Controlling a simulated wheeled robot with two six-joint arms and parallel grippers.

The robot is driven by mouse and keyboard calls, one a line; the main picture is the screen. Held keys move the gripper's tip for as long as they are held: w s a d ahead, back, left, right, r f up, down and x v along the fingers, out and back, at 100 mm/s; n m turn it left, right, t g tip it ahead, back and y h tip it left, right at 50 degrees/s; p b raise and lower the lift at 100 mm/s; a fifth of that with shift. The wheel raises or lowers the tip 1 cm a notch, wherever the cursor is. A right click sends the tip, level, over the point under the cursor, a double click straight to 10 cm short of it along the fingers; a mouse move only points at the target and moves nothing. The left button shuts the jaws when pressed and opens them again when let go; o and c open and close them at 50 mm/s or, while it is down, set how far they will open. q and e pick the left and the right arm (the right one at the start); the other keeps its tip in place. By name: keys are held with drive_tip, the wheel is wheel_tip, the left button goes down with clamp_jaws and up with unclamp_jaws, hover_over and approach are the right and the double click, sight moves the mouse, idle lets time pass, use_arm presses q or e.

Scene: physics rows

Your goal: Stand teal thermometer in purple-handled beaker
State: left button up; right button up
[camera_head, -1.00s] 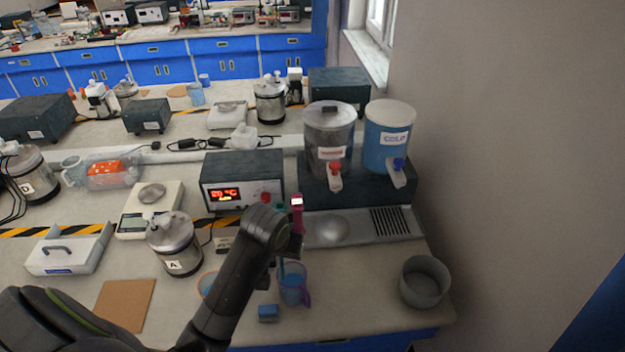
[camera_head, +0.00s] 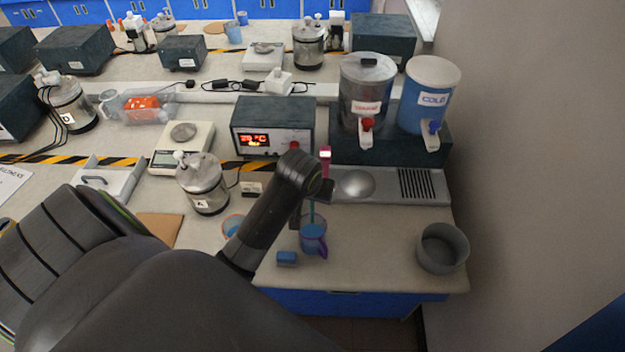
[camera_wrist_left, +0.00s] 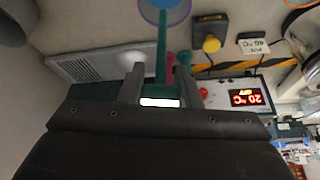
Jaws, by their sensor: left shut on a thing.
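The purple-handled beaker (camera_head: 313,241) stands on the bench with blue contents, its handle at the right. In the left wrist view its round rim (camera_wrist_left: 146,14) is at the top edge. My left gripper (camera_head: 318,190) is above and slightly behind the beaker. In the left wrist view its two fingers (camera_wrist_left: 160,88) are shut on the teal thermometer (camera_wrist_left: 162,47). The thermometer (camera_head: 311,211) hangs roughly upright, its lower part overlapping the beaker opening. I cannot tell how deep its tip reaches. My right gripper is not in view.
A small blue block (camera_head: 287,258) lies left of the beaker. An orange-rimmed beaker (camera_head: 231,226) is partly behind my left arm. A grey bowl (camera_head: 443,248) stands right, with clear bench between. The heater box (camera_head: 272,112) and a pink object (camera_head: 325,158) are behind.

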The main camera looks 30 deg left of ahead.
sight(312, 221)
use_arm(q)
drive_tip(key=shift+f+b, duration=0.6)
drive_tip(key=shift+f, duration=1.05)
drive_tip(key=shift+s+f+b, duration=0.1)
drive_tip(key=shift+f+b, duration=0.75)
drive_tip(key=shift+f, duration=1.85)
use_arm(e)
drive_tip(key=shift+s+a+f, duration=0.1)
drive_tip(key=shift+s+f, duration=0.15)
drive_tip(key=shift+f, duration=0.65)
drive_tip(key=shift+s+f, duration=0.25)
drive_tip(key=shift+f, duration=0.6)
use_arm(q)
drive_tip(key=o, duration=1.1)
drive_tip(key=shift+c, duration=0.2)
